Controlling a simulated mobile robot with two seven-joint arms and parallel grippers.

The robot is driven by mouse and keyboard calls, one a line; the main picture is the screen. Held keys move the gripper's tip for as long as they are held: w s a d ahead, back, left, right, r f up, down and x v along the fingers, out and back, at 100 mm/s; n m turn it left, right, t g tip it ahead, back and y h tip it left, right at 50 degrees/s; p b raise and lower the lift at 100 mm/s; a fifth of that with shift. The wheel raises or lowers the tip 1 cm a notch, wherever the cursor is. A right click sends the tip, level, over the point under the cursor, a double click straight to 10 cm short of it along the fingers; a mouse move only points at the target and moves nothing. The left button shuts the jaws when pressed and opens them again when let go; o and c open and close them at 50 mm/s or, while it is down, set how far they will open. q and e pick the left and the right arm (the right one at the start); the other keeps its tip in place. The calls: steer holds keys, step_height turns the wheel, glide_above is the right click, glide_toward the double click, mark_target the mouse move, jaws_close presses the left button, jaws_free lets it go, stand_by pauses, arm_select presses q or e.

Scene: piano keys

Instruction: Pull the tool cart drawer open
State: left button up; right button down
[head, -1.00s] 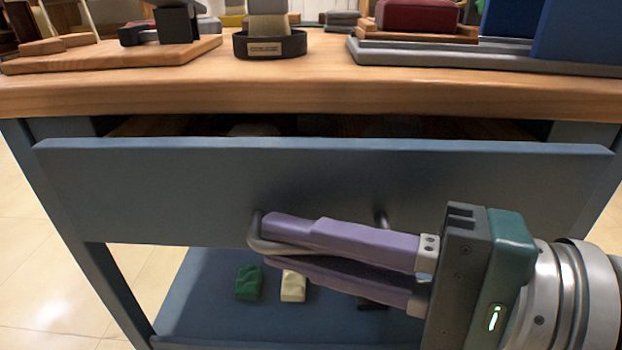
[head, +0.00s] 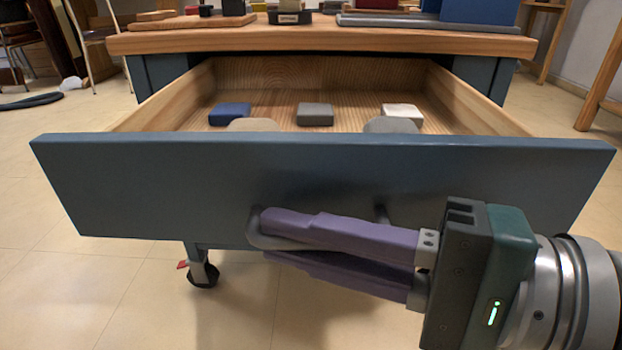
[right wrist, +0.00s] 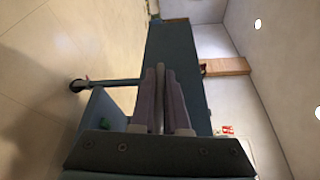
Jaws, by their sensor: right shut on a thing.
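The tool cart drawer stands well open toward me in the head view, its blue-grey front (head: 150,185) wide across the picture and its wooden inside showing. A metal bar handle (head: 255,236) is on the front. My right gripper (head: 270,238) is shut on this handle, its purple fingers above and below the bar. My left gripper is in neither view.
In the drawer lie a blue block (head: 230,113), a grey block (head: 314,114), a white block (head: 402,114) and partly hidden rounded things. The wooden cart top (head: 320,42) carries several items. A caster (head: 203,272) shows below.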

steer(key=shift+s+f, duration=0.15)
steer(key=shift+w, duration=0.25)
steer(key=c, duration=0.9)
jaws_free()
steer(key=p+v, duration=0.2)
steer(key=v, duration=0.8)
